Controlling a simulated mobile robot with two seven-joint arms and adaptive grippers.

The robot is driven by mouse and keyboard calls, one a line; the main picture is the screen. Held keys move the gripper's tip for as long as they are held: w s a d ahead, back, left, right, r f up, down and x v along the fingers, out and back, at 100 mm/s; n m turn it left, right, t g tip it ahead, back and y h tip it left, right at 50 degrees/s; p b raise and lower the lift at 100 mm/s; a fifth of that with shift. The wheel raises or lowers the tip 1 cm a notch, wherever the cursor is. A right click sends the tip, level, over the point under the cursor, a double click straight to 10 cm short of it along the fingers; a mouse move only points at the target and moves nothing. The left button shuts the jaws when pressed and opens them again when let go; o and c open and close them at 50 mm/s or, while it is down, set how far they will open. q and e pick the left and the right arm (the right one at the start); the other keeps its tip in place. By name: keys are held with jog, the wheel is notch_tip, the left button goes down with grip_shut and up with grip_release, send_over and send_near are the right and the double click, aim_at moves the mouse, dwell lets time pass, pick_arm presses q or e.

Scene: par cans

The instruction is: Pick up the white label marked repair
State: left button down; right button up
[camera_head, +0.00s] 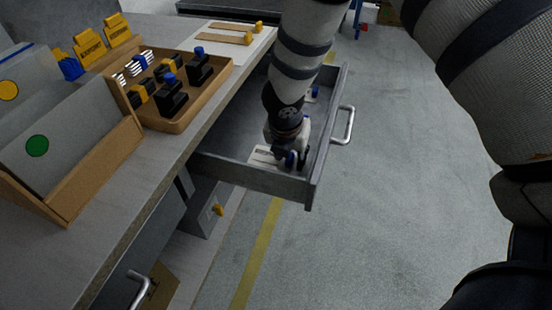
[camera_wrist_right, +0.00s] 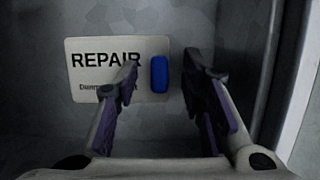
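The white label marked REPAIR (camera_wrist_right: 90,62) lies flat on the drawer floor in the right wrist view, with a blue tab (camera_wrist_right: 160,74) at its right end. In the head view the label (camera_head: 263,156) shows partly beside my right gripper (camera_head: 291,158), which reaches down into the open drawer. In the wrist view the right gripper (camera_wrist_right: 160,65) is open, its two fingers apart on either side of the blue tab. The left finger covers part of the lettering. I cannot tell how high the fingertips are above the label. My left gripper is not in view.
The grey drawer (camera_head: 240,173) stands open, its walls close around my gripper, with a metal handle (camera_head: 345,126) on its front. Another blue piece (camera_head: 315,91) shows farther back inside. The worktop holds a wooden tray (camera_head: 190,117) and a wooden rack (camera_head: 80,195).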

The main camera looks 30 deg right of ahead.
jog(key=shift+r, duration=0.15)
grip_shut()
